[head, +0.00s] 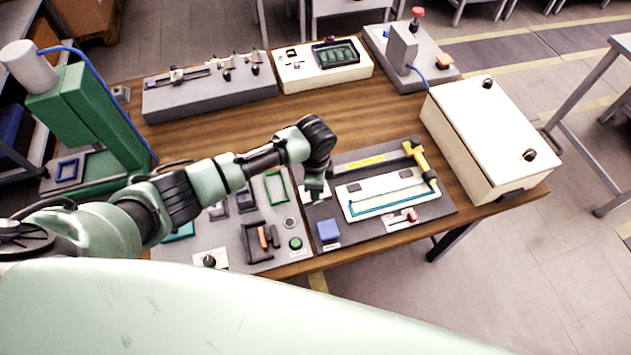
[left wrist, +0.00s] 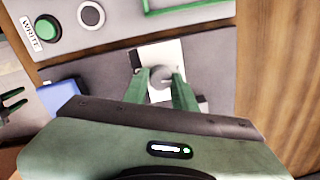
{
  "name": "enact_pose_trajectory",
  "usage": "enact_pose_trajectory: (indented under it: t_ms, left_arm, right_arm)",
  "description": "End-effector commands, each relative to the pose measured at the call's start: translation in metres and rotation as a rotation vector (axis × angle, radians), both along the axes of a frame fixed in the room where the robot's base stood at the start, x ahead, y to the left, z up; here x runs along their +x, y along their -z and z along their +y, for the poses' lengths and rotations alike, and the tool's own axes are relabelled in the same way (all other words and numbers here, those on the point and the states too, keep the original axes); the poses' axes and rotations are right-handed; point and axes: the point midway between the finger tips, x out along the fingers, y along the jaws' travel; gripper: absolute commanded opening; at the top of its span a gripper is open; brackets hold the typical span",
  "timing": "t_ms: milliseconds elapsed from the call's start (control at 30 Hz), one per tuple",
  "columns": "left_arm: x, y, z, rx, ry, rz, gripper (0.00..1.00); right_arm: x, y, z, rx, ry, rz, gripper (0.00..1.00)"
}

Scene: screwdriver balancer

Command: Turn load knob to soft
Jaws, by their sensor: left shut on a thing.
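The load knob (left wrist: 161,77) is a small round grey knob on a white plate (left wrist: 165,53) in the left wrist view. My left gripper (left wrist: 160,88) has its green fingers on either side of the knob and is shut on it. In the head view my left gripper (head: 315,194) points down at the left part of the dark grey panel (head: 342,158) and hides the knob. Which setting the knob points to cannot be read. My right gripper is not in view.
A blue block (head: 328,230) sits near the knob. A white box (head: 484,137) stands right. A green button (left wrist: 48,29) is on the neighbouring panel.

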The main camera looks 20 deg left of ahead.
Motion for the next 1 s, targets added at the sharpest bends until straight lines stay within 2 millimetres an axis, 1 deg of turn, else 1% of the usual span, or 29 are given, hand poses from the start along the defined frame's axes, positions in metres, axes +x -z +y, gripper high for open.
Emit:
enact_pose_trajectory:
  t_ms: [33, 100, 400, 900, 933, 967, 1000]
  left_arm:
    - [0.0, -0.003, -0.001, 0.0, -0.031, 0.0, 0.0]
    - [0.001, -0.003, 0.0, 0.0, -0.07, 0.0, 0.0]
    - [0.001, -0.001, 0.0, 0.0, -0.172, -0.002, 0.0]
    - [0.002, -0.001, 0.0, -0.001, -0.19, -0.003, 0.0]
    - [0.002, -0.001, 0.0, -0.001, -0.19, -0.003, 0.29]
    - [0.002, -0.001, 0.0, -0.001, -0.19, -0.003, 0.38]
    - [0.002, -0.001, 0.0, -0.001, -0.19, -0.003, 0.48]
  right_arm:
    - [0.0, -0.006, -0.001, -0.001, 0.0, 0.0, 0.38]
    - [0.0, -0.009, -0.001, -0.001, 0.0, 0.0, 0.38]
    - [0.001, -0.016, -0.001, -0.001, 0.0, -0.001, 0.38]
    - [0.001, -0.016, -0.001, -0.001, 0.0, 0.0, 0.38]
    - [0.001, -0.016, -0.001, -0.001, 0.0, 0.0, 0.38]
    - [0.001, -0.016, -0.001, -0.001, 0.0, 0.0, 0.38]
    - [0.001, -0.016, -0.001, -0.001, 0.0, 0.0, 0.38]
